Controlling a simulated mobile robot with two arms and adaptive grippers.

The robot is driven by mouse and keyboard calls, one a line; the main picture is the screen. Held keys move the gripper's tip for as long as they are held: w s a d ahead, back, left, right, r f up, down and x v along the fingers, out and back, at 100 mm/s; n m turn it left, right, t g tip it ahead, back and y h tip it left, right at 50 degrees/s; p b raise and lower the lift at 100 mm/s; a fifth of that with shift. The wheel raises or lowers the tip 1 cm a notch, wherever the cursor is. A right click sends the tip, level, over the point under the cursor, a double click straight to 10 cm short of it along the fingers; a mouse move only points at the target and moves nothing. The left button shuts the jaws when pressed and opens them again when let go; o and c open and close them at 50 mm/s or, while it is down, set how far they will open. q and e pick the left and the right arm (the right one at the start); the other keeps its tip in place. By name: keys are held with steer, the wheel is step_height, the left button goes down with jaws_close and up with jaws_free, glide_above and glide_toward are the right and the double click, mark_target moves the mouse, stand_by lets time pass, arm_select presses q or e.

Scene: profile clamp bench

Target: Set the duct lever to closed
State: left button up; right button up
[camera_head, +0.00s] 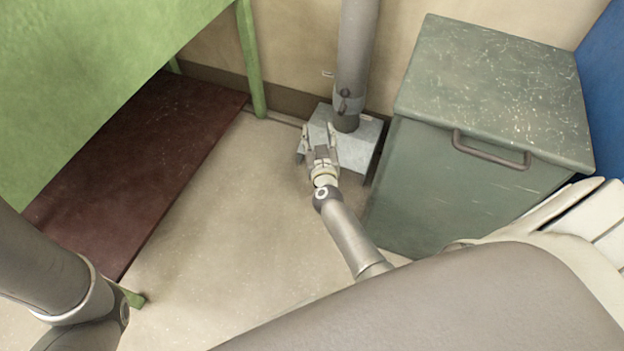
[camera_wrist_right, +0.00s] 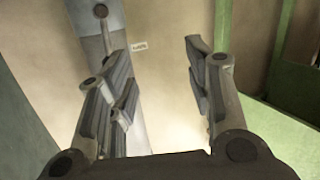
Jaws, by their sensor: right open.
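The duct (camera_head: 355,45) is a grey vertical pipe at the back wall, entering a pale metal box (camera_head: 361,150) on the floor. A small dark lever (camera_head: 344,101) sits on a collar low on the duct. Its knob (camera_wrist_right: 101,11) and short stem show at the top left in the right wrist view, in front of the duct (camera_wrist_right: 86,28). My right gripper (camera_head: 319,131) is open and empty, just left of and nearer than the lever. In the wrist view the gripper (camera_wrist_right: 157,52) has the lever outside its left finger. My left arm shows, but its gripper is out of view.
A grey-green cabinet (camera_head: 480,190) with a bar handle stands close to the right of the duct. A green bench (camera_head: 70,80) is at the left, with a dark red board (camera_head: 150,160) beneath it. A small white label (camera_head: 328,74) is on the wall. The floor between is clear.

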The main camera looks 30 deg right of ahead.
steer(key=s+a+f+n+g+y+p, duration=0.3)
steer(key=s+a+p, duration=0.5)
steer(key=s+p, duration=0.4)
steer(key=f+y+p, duration=0.1)
steer(key=y+p, duration=0.1)
steer(key=shift+s+a+n+g+y+p, duration=0.2)
steer(key=shift+n+g+y+p, duration=0.1)
steer(key=shift+n+g, duration=0.1)
